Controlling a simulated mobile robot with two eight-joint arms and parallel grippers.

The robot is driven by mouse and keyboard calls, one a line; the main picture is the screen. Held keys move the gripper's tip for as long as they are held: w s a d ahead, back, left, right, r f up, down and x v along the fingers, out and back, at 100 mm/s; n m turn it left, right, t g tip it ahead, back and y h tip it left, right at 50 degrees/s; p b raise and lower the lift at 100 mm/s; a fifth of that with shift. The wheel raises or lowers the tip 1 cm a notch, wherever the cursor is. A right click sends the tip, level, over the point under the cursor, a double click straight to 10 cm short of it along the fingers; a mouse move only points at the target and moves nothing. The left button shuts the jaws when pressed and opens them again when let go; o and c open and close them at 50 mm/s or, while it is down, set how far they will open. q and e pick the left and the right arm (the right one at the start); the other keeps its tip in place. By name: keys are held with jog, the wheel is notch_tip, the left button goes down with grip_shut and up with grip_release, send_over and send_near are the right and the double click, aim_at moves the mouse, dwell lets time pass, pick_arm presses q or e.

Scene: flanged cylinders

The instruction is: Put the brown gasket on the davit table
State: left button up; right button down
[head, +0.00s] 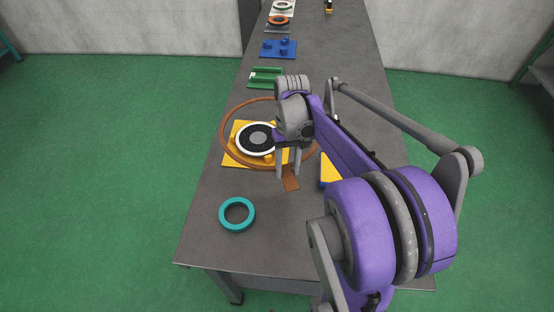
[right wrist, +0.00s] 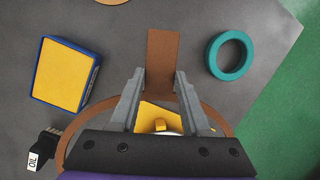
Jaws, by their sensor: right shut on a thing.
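The brown gasket (head: 291,184) is a wide thin ring with a flat tab. My right gripper (head: 288,172) is shut on it at the tab side. In the right wrist view the tab (right wrist: 160,50) points away between the two fingers (right wrist: 158,82). In the head view the ring encircles a yellow plate (head: 234,155) bearing a black disc (head: 258,138) with a white rim. I cannot tell whether the ring rests or hovers. No label shows which thing is the davit table. The gripper and arm hide the ring's right part. My left gripper is out of view.
A teal ring (head: 237,228) lies on the grey table (head: 210,190) in front. A yellow-topped blue block (right wrist: 66,75) is partly behind my arm in the head view. A black OIL item (right wrist: 44,148) is near it. Green (head: 266,82) and blue (head: 278,54) fixtures stand farther back.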

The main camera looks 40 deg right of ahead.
notch_tip(320, 180, down, 3)
jog(key=shift+r, duration=0.1)
jog(key=shift+f, duration=2.4)
jog(key=shift+f+b, duration=0.6)
jog(key=shift+c, duration=1.8)
grip_release()
jog(key=shift+r, duration=0.1)
